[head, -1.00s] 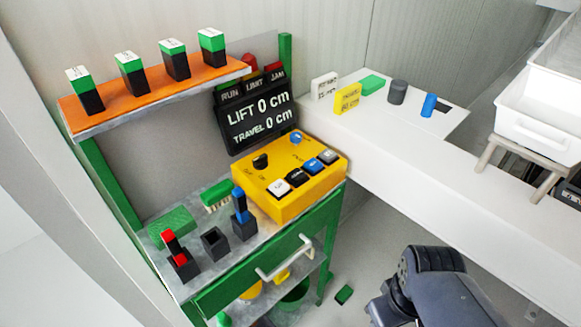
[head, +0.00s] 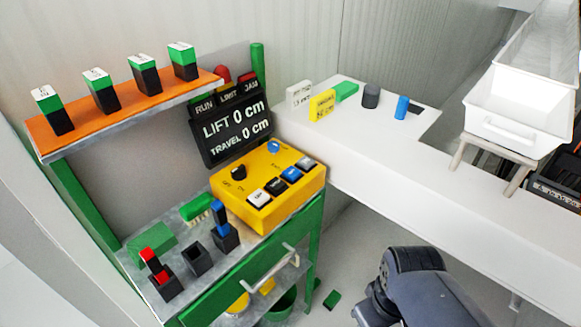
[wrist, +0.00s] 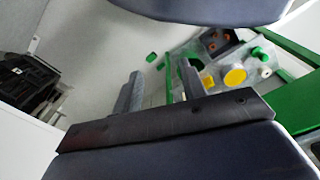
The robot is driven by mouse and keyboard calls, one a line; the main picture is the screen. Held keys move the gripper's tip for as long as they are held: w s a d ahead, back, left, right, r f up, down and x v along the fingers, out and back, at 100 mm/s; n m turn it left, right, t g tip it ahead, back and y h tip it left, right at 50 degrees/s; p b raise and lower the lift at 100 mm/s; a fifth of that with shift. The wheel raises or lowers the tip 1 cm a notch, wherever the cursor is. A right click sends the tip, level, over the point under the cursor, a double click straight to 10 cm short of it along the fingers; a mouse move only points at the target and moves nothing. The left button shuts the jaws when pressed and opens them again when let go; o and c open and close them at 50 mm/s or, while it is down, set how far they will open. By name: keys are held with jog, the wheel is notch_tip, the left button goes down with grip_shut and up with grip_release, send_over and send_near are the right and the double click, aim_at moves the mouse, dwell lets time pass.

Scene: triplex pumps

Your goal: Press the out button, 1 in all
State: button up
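The yellow control box (head: 233,207) stands on the green-framed cart in the head view. Its front row has a white button (head: 258,197), a black button (head: 275,185), a blue button (head: 291,174) and a dark-and-grey button (head: 306,164). Their lettering is too small to tell which is the out button. A black knob (head: 238,172) and a blue knob (head: 274,147) sit behind. My gripper (wrist: 162,82) shows only in the wrist view, with its two fingers apart and nothing between them, away from the box. The wrist view does not show the buttons.
A display (head: 232,132) reads lift 0 cm and travel 0 cm. An orange shelf (head: 125,105) with several green-topped blocks overhangs the cart's left. Black holders (head: 197,259) stand at the cart front. A white counter (head: 400,165) runs rightward, with a white bin (head: 515,105) beyond.

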grip_shut()
dwell(1.4)
